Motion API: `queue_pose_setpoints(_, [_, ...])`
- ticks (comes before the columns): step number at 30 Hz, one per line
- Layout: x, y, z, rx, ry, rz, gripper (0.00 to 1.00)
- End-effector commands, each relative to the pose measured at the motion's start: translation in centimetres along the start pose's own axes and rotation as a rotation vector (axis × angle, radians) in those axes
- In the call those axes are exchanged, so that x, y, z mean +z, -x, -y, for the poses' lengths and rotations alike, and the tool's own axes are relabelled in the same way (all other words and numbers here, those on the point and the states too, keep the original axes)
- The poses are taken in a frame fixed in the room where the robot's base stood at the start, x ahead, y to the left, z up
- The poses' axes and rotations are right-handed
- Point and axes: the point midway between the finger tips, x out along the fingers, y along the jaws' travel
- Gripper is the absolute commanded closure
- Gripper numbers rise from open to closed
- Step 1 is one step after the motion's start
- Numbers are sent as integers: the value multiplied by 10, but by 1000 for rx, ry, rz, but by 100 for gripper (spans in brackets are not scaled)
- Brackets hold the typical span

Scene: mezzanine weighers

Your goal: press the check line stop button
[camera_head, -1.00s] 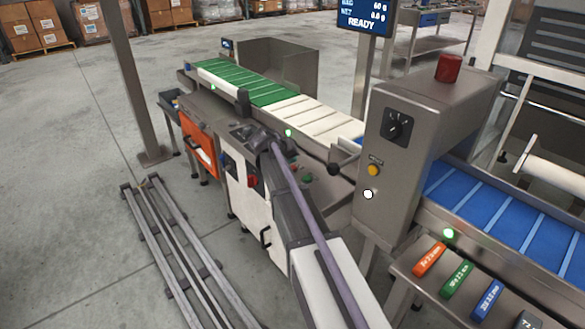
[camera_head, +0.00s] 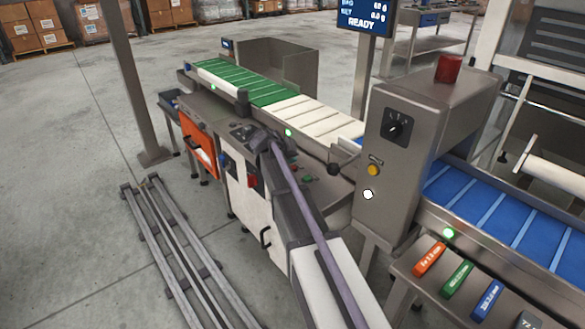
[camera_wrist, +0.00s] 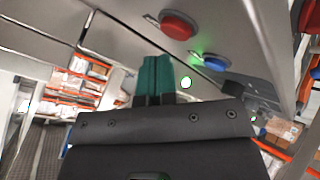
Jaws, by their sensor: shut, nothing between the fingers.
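In the wrist view, a round red button (camera_wrist: 178,25) sits on a steel face above my gripper (camera_wrist: 156,62). A blue button (camera_wrist: 218,62) sits right of it beside a green glow. My gripper's teal fingers are shut with nothing between them, apart from the red button in the picture. In the head view, my arm reaches over the machine's front; its fingertips cannot be made out. Small red and green controls (camera_head: 307,179) show right of my arm, and a red part (camera_head: 252,181) left of it. No readable label marks the check line stop button.
A steel cabinet (camera_head: 400,150) carries a black knob (camera_head: 396,127), a yellow button (camera_head: 374,170) and a red top lamp (camera_head: 449,69). A green-and-white belt (camera_head: 270,94) runs behind my arm; a blue belt (camera_head: 490,210) lies right.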

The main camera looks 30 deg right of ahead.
Motion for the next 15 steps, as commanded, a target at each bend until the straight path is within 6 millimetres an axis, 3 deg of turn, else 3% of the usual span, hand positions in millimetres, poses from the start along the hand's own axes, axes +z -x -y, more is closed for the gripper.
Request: queue_pose_setpoints(15, [4,-6,4,0,0,0,100])
